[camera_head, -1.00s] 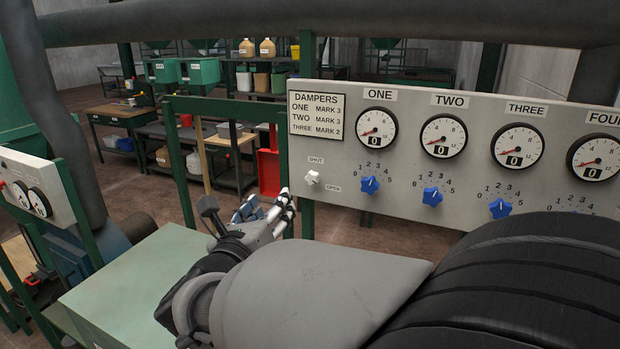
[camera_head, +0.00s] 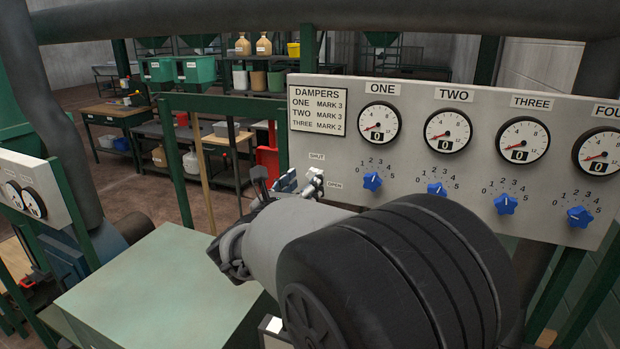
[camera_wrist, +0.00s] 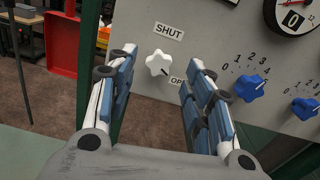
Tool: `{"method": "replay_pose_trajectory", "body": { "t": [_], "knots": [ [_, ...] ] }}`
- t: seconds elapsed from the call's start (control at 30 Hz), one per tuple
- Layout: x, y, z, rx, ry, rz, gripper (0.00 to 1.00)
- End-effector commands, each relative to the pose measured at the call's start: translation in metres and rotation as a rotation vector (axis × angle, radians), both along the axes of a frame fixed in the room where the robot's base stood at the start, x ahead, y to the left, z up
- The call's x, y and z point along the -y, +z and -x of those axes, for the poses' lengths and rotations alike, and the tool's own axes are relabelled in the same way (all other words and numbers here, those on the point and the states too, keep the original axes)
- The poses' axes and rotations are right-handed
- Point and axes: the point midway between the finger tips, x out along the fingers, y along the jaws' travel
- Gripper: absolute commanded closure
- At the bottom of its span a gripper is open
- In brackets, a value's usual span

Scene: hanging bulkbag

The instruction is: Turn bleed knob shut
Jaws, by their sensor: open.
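The white bleed knob (camera_wrist: 158,63) is a small lobed knob at the left end of the grey panel. In the wrist view its dark mark points down and right, toward the OPEN label (camera_wrist: 178,82); the SHUT label (camera_wrist: 170,31) is above it. My gripper (camera_wrist: 156,66) is open. In the wrist view its two blue-and-white fingers reach toward the panel, with the knob showing between their tips. I cannot tell whether the tips are level with the knob or short of it. In the head view my gripper (camera_head: 303,182) largely hides the knob.
The grey panel (camera_head: 470,108) carries several gauges and blue damper knobs (camera_head: 372,181) to the right of the bleed knob. A DAMPERS card (camera_head: 317,107) is above it. A green-topped box (camera_head: 160,285) stands below left. A dark pipe (camera_head: 330,22) crosses the top.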

Motion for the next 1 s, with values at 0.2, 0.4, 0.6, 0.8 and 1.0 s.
{"method": "replay_pose_trajectory", "body": {
  "t": [0.2, 0.4, 0.6, 0.8, 1.0],
  "knots": [
    [0.012, 0.000, -0.029, 0.000, -0.001, -0.001, 0.53],
    [0.015, 0.000, -0.037, 0.000, 0.001, 0.000, 0.53],
    [0.015, 0.000, -0.037, 0.000, 0.001, 0.000, 0.53],
    [0.015, 0.000, -0.036, 0.000, 0.001, 0.000, 0.65],
    [0.015, 0.000, -0.036, 0.000, 0.001, 0.000, 0.78]
  ]
}}
